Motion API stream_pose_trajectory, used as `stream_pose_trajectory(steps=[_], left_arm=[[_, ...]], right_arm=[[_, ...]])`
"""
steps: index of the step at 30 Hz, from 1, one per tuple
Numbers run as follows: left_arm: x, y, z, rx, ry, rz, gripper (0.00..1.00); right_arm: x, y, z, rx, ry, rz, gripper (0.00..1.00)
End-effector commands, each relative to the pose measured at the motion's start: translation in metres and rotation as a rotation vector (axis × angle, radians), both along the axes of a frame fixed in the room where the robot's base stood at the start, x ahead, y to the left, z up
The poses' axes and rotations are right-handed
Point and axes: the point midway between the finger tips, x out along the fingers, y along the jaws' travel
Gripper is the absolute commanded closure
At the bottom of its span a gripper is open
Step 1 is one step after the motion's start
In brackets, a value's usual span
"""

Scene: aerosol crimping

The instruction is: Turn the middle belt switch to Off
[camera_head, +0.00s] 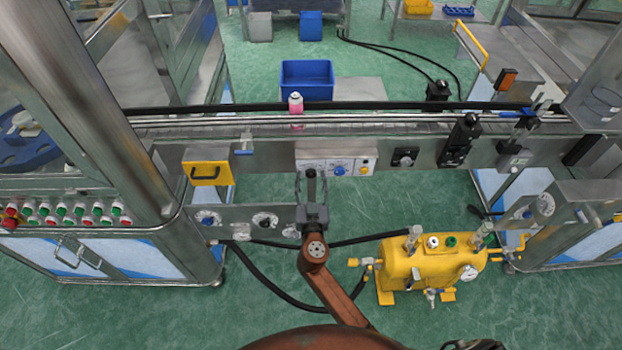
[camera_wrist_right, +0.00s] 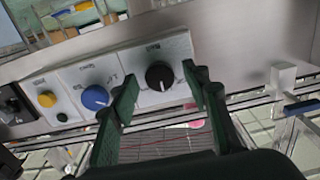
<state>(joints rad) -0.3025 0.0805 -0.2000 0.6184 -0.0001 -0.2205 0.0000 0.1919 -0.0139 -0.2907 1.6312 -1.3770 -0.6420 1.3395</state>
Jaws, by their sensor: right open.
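A white control panel (camera_head: 352,165) sits on the front of the conveyor rail; it also shows in the right wrist view (camera_wrist_right: 130,65). It carries a black rotary knob (camera_wrist_right: 159,76), a blue knob (camera_wrist_right: 95,97), a yellow button (camera_wrist_right: 47,99) and a small green button (camera_wrist_right: 62,117). The labels are too small to read. My right gripper (camera_head: 311,180) is in front of the panel's left part. In the wrist view its open green fingers (camera_wrist_right: 160,82) stand on either side of the black knob, with gaps visible. My left gripper is not in view.
A pink bottle (camera_head: 296,104) stands on the belt above the panel. A lower panel with knobs (camera_head: 240,218) is left of my arm; a yellow tank (camera_head: 430,265) stands at right.

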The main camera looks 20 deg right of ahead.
Motion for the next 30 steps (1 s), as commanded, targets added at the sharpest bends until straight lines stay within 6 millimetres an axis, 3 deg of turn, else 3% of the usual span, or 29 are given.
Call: stream_pose_trajectory(steps=[9,27,30], left_arm=[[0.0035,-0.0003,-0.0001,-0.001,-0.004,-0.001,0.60],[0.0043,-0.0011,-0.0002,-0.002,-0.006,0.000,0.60],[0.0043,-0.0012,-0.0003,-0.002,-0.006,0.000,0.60]], right_arm=[[0.0031,-0.0010,-0.0002,0.000,0.000,0.000,0.57],[0.0029,-0.0006,-0.0003,0.000,0.001,0.001,0.98],[0.0029,-0.0006,-0.0004,-0.001,0.001,0.001,0.99]])
